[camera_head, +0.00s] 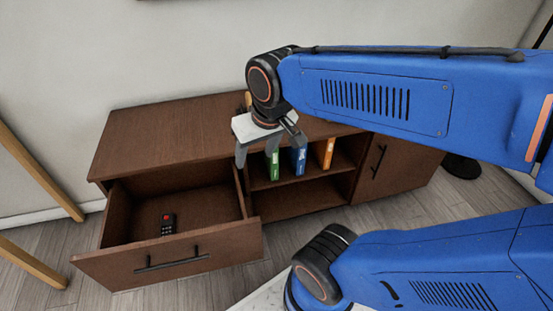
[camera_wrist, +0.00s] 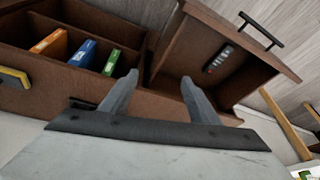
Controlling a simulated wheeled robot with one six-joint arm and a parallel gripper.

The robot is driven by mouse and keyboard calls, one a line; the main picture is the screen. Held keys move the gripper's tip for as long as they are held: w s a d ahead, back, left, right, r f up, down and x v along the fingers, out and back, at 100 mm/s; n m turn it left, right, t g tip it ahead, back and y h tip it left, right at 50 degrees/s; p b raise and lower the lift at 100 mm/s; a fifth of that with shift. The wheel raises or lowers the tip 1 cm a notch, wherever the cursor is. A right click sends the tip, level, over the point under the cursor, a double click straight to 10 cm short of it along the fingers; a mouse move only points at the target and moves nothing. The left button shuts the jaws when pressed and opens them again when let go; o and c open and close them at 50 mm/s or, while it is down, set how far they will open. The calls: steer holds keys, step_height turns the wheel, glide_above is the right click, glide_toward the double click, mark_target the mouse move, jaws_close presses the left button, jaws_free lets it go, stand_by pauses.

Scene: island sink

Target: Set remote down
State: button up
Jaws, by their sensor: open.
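The remote (camera_head: 168,223) is small and black with a red button. It lies in the open left drawer (camera_head: 196,265) of the brown cabinet. In the wrist view the remote (camera_wrist: 217,59) lies apart from my fingers, beyond the right one. My gripper (camera_head: 255,162) is open and empty, above the front of the cabinet near the drawer's right side. In the wrist view its two fingers (camera_wrist: 157,88) stand apart with nothing between them.
The brown cabinet (camera_head: 160,130) has a mostly bare top. Green (camera_head: 275,165), blue (camera_head: 299,161) and orange (camera_head: 328,153) books stand on its middle shelf. A closed door (camera_head: 395,170) is at the right. Wooden legs (camera_head: 38,170) stand at the left.

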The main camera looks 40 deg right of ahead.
steer(key=shift+n+t, duration=0.3)
steer(key=shift+t, duration=0.1)
steer(key=s+d, duration=0.1)
steer(key=s, duration=0.2)
steer(key=s+d, duration=0.1)
steer(key=s, duration=0.1)
steer(key=shift+d+r, duration=0.2)
steer(key=shift+d, duration=0.15)
steer(key=shift+c, duration=0.4)
